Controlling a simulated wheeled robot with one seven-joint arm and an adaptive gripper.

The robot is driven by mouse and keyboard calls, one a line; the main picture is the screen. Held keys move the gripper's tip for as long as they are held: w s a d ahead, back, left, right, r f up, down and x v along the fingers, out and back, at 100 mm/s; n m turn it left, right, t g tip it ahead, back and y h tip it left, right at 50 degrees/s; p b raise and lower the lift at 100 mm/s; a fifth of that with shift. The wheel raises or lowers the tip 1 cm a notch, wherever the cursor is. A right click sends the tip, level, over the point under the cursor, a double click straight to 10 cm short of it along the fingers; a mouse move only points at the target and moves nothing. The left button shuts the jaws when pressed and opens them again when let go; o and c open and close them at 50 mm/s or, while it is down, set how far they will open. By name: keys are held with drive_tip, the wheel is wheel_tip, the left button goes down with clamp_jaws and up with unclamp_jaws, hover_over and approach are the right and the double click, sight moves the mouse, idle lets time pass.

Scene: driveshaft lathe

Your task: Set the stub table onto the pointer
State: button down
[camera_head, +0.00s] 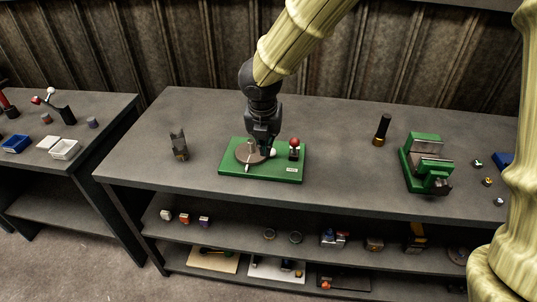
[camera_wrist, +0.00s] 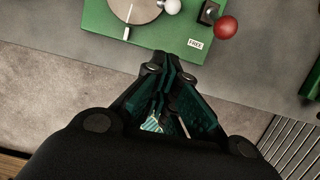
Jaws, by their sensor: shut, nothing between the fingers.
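The stub table is a round grey-brown disc (camera_head: 243,157) on a green base plate (camera_head: 233,171); part of the disc shows at the top of the wrist view (camera_wrist: 135,9). A short stub (camera_head: 251,146) stands on it, partly behind my gripper. A white pointer (camera_head: 248,168) lies at the disc's front edge, also in the wrist view (camera_wrist: 127,32). A white ball (camera_head: 273,152) sits at the disc's right side. My gripper (camera_head: 263,147) is shut and empty, pointing down over the plate close to the disc and ball; whether it touches either is unclear.
A red-knobbed lever (camera_head: 295,143) stands at the plate's right, by a label reading FREE (camera_wrist: 195,43). A dark bracket (camera_head: 178,146) stands left, a black-and-brass cylinder (camera_head: 382,129) and green vise (camera_head: 427,162) right.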

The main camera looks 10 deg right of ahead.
drive_tip(key=x, duration=1)
drive_tip(key=shift+f, duration=0.1)
drive_tip(key=shift+w+d+p, duration=0.2)
drive_tip(key=shift+w+p, duration=0.05)
drive_tip(key=shift+w, duration=0.25)
drive_tip(key=shift+w+d+p, duration=0.15)
drive_tip(key=shift+w+p, duration=0.05)
drive_tip(key=shift+w, duration=0.3)
drive_tip(key=shift+w+d+f, duration=0.15)
drive_tip(key=shift+w, duration=0.25)
drive_tip(key=shift+w+d+f, duration=0.15)
drive_tip(key=shift+w, duration=0.2)
drive_tip(key=shift+w+d+r+p, duration=0.1)
drive_tip(key=shift+w+p, duration=0.05)
drive_tip(key=shift+p, duration=0.5)
drive_tip(key=shift+w+d+p, duration=0.15)
drive_tip(key=shift+p, duration=0.2)
drive_tip(key=shift+w+d+f+n, duration=0.1)
drive_tip(key=shift+w+f+n, duration=0.15)
drive_tip(key=shift+n, duration=0.15)
drive_tip(key=shift+s, duration=0.1)
